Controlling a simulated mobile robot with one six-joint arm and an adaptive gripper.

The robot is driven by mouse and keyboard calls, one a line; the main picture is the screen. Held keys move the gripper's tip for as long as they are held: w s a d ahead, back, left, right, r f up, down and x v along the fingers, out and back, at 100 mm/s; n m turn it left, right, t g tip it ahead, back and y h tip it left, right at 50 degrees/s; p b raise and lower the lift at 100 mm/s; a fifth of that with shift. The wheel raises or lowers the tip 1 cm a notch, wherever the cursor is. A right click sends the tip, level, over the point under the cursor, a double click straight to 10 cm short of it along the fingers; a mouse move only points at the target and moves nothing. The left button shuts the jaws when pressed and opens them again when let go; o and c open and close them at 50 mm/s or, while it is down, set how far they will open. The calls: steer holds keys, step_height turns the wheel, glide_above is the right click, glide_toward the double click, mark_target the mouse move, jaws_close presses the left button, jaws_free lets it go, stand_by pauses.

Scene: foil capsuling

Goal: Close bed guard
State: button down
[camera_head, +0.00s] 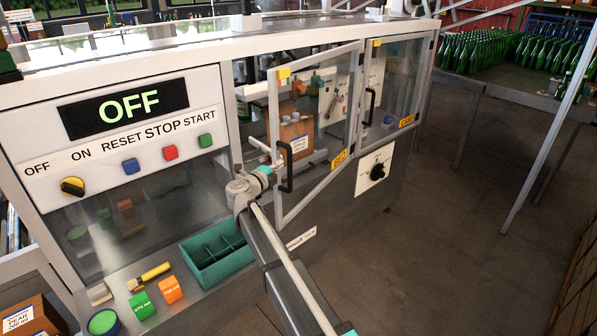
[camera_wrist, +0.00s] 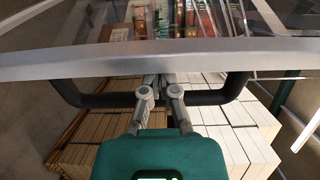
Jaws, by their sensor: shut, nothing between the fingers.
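The bed guard (camera_head: 318,120) is a clear door in a pale frame with a "BED" label (camera_head: 341,160). It stands ajar, its left edge swung out from the machine. Its black handle (camera_head: 286,167) is upright near that edge. My gripper (camera_head: 274,155) is beside the handle, on the guard's left. In the wrist view my gripper (camera_wrist: 160,80) is shut, its fingers crossing the middle of the black handle bar (camera_wrist: 105,100), with the guard's frame edge (camera_wrist: 60,66) just beyond. I cannot tell whether the fingertips touch the frame.
The "CAM" guard (camera_head: 396,90) to the right looks shut. A control panel (camera_head: 115,140) reads "OFF". Open floor (camera_head: 450,240) lies to the right.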

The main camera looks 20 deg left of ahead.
steer(key=w+a, duration=0.2)
steer(key=a, duration=0.7)
steer(key=shift+a, duration=0.25)
steer(key=s+a, duration=0.1)
steer(key=s, duration=1)
steer(key=shift+s+a, duration=0.35)
steer(key=shift+a, duration=0.05)
steer(key=shift+s+r, duration=0.1)
